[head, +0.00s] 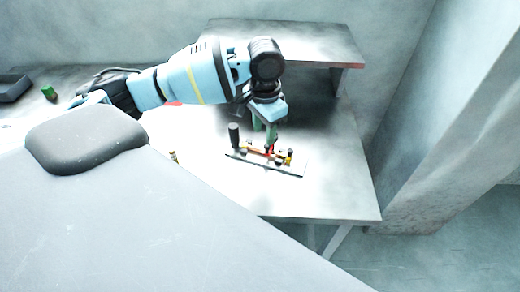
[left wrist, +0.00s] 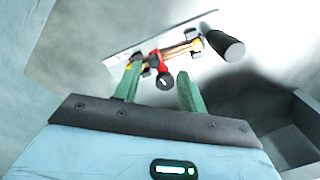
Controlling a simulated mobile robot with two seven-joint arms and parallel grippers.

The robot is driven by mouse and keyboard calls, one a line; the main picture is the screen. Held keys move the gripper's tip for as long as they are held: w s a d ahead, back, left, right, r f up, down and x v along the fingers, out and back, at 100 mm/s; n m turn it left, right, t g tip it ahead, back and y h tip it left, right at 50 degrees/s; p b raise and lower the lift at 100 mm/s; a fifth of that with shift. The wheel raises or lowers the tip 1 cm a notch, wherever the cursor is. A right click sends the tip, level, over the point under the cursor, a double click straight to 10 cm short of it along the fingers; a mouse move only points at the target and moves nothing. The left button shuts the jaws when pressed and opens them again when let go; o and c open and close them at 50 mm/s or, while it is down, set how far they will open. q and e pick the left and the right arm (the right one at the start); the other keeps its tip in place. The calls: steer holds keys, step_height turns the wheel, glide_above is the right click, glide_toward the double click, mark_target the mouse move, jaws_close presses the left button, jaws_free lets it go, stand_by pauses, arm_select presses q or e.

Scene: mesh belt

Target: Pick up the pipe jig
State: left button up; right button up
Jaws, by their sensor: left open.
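The pipe jig (head: 290,170) is a flat pale plate carrying a copper-coloured pipe, dark clamps, a red part and an upright black handle at its left end in the head view. It lies on the white table. In the left wrist view the jig (left wrist: 189,49) shows beyond the fingertips, with the red part and its black knob between the two fingers in the picture. My left gripper (head: 264,128) has green fingers pointing down just above the middle of the jig. It also shows open in the left wrist view (left wrist: 158,82). Contact cannot be told. My right gripper is out of view.
A raised shelf (head: 290,42) stands behind the arm at the table's back. A green block (head: 48,92) and a dark tray (head: 13,88) are at far left. A small brass-coloured item (head: 173,157) lies left of the jig. The table front right (head: 335,195) is clear.

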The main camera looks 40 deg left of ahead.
arm_select(q)
steer(key=shift+d+f, duration=0.2)
steer(key=shift+f, duration=1.25)
steer(key=shift+d+f, duration=0.2)
steer(key=shift+f, duration=1.2)
steer(key=shift+c, duration=0.4)
jaws_close()
steer(key=shift+w+r, duration=0.1)
